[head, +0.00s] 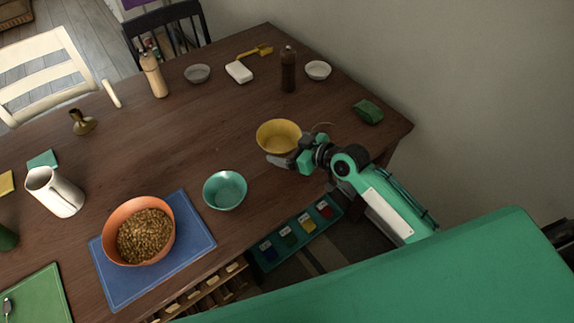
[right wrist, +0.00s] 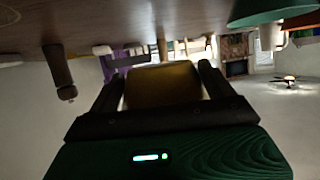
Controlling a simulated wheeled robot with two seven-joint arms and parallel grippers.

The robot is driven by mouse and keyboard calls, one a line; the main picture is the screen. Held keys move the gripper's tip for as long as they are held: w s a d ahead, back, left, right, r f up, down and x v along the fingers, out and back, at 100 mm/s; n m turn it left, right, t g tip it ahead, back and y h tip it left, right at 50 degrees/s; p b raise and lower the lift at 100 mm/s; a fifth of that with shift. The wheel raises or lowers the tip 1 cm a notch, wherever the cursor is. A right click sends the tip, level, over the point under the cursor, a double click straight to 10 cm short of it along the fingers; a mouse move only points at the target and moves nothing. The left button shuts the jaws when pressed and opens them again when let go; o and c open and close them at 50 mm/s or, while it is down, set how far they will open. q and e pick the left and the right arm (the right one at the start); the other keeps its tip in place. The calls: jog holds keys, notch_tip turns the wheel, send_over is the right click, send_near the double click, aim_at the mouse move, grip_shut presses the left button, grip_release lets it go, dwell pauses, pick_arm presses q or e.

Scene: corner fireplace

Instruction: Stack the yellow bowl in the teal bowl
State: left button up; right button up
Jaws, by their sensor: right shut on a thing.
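The yellow bowl (head: 279,136) is upright near the table's right side. My right gripper (head: 287,160) is shut on its near rim. In the right wrist view, the yellow bowl (right wrist: 162,84) sits between the two dark fingers (right wrist: 163,95). I cannot tell for sure whether its base touches the table. The teal bowl (head: 225,190) stands upright and empty on the table, to the left of and nearer than the yellow bowl. Part of a teal-green rim (right wrist: 275,10) shows at the top of the upside-down right wrist view. My left gripper is out of view.
An orange bowl (head: 113,228) of brown pieces stands on a blue mat (head: 197,220) left of the teal bowl. A dark bottle (head: 288,70), a white bowl (head: 318,70) and a green packet (head: 368,111) are farther back. The tabletop between the yellow and teal bowls is clear.

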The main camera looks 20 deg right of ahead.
aim_at(287, 171)
notch_tip(287, 171, down, 9)
jog(key=shift+r, duration=0.15)
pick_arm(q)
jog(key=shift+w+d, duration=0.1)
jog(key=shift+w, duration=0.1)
